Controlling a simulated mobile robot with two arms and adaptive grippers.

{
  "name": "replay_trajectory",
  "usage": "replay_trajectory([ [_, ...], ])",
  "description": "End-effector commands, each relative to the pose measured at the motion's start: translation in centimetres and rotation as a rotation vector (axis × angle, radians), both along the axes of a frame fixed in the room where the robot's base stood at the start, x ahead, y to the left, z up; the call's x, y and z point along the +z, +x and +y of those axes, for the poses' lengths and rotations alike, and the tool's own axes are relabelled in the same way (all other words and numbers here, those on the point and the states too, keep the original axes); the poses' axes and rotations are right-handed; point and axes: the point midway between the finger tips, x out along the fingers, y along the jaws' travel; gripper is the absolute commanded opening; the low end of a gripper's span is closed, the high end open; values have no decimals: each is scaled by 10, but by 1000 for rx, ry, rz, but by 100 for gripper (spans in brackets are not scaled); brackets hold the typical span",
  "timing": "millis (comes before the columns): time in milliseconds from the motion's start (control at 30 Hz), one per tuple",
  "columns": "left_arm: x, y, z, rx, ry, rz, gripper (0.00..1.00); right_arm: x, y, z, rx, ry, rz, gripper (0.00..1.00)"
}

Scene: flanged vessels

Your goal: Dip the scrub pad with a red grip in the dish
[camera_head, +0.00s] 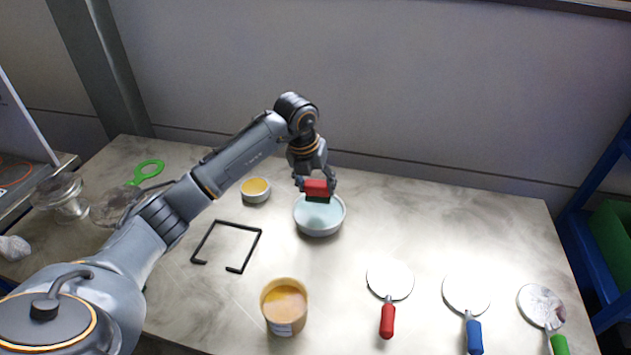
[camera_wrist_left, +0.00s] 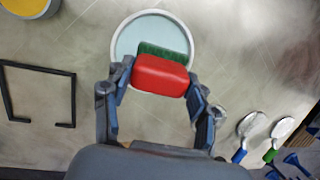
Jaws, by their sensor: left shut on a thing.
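The scrub pad has a red grip (camera_head: 317,187) and a dark green pad under it; the red grip also shows in the wrist view (camera_wrist_left: 160,75), with the green pad (camera_wrist_left: 163,52) along its far edge. My left gripper (camera_head: 315,184) is shut on the red grip, a finger on each side. The dish (camera_head: 320,228) is a white round bowl with pale blue liquid; it shows in the wrist view too (camera_wrist_left: 122,42). The pad is over the dish, at its far part in the head view. I cannot tell whether it touches the liquid. My right gripper is not in view.
A small bowl with yellow contents (camera_head: 255,190) stands left of the dish. A black open frame (camera_head: 227,223) lies left, and a tan tub (camera_head: 284,305) stands in front. Round paddles with red (camera_head: 387,320), blue (camera_head: 474,337) and green (camera_head: 559,345) handles lie at right. The table's back right is clear.

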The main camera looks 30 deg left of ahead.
Motion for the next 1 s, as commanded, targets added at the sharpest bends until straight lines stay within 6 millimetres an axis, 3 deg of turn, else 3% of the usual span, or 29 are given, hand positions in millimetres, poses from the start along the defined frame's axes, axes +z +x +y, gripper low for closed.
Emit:
replay_trajectory([
  [500,-53,0,0,0,0,0,32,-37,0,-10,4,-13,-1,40],
  [1000,-58,0,0,1,0,0,32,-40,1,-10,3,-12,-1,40],
])
